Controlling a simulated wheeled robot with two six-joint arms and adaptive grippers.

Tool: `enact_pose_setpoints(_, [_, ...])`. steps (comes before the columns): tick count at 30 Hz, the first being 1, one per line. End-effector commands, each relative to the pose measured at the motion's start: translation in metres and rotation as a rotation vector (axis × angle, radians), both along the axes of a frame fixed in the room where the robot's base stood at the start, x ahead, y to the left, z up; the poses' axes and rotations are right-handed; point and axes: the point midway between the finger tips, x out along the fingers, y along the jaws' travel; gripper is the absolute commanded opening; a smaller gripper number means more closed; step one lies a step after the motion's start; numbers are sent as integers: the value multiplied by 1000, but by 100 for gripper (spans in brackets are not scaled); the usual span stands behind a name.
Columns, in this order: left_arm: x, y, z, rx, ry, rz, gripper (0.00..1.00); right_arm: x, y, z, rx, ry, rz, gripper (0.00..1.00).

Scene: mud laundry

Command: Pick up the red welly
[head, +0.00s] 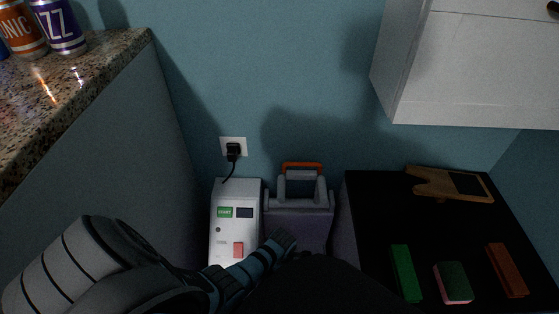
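I see no red welly in the head view. My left arm comes in from the lower left, and its dark far end (280,245) lies in front of the grey-purple case. I cannot make out its fingers or whether they are open or shut, and I see nothing held there. My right gripper is not in view. A large dark shape at the bottom middle hides the floor and the lower part of the case.
A granite counter (75,88) with cans (60,27) stands left. A white box (222,248) and a grey-purple case (312,222) stand by the wall. A black-topped surface (385,215) at right bears a wooden piece (432,181) and several small blocks. A white cabinet (470,70) overhangs it.

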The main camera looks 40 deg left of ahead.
Motion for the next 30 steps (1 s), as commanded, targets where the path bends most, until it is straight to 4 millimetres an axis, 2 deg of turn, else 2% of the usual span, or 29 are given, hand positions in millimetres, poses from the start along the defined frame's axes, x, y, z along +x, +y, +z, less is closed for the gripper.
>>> enact_pose_setpoints(4, [0,0,1,0,0,0,32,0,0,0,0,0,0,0])
enact_pose_setpoints(10, [0,0,1,0,0,0,0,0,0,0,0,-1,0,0])
enact_pose_setpoints(30, [1,0,4,0,-2,0,0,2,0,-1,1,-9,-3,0])
